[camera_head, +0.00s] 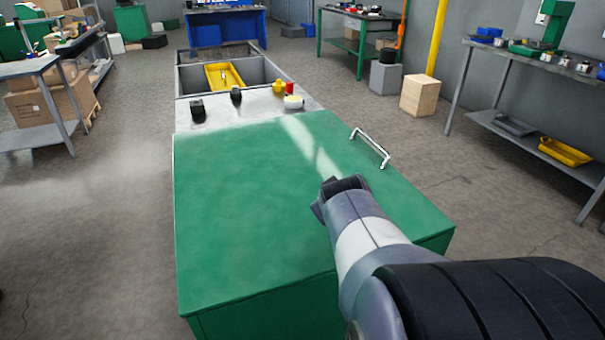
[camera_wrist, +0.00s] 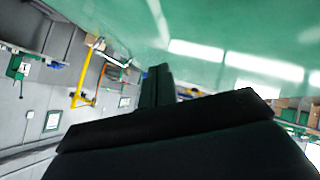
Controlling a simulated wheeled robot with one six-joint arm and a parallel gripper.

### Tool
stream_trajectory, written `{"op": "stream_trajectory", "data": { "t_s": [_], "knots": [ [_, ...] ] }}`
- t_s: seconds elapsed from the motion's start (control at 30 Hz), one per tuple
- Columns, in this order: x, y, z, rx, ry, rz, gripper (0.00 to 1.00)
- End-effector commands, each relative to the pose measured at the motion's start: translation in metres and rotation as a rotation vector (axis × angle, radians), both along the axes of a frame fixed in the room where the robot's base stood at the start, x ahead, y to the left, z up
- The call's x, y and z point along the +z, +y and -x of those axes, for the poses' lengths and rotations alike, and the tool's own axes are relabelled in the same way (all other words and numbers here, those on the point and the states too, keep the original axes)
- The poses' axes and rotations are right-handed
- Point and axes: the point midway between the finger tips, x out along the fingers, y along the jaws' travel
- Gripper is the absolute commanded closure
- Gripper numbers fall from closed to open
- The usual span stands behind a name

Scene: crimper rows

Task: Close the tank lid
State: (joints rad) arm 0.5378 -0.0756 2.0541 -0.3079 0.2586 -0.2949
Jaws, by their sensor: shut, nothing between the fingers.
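The tank's green lid (camera_head: 245,200) is a broad flat panel with a pale metal handle (camera_head: 371,148) near its right edge. It lies over the green tank body (camera_head: 270,312) and looks about level; I cannot tell whether a small gap is left under it. My gripper (camera_head: 335,188) is shut and empty, seen over the right part of the lid, nearer to me than the handle. I cannot tell whether it touches the lid. In the wrist view, the dark gripper (camera_wrist: 160,80) is before the shiny green lid surface (camera_wrist: 220,25). The handle is not clear there.
Beyond the lid is a pale worktop (camera_head: 250,108) with two black knobs and small red and yellow items. Behind it is a grey basin with a yellow tray (camera_head: 224,76). A grey bench (camera_head: 520,75) stands at right, shelving at left.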

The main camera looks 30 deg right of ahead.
Motion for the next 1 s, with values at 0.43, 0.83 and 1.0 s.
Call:
{"op": "stream_trajectory", "data": {
  "t_s": [0.43, 0.83, 1.0],
  "knots": [
    [0.034, 0.006, 0.028, 0.0, -0.001, 0.0, 1.0],
    [0.038, 0.007, 0.036, 0.0, -0.002, 0.0, 1.0],
    [0.037, 0.007, 0.036, 0.0, -0.002, 0.0, 1.0]
  ]
}}
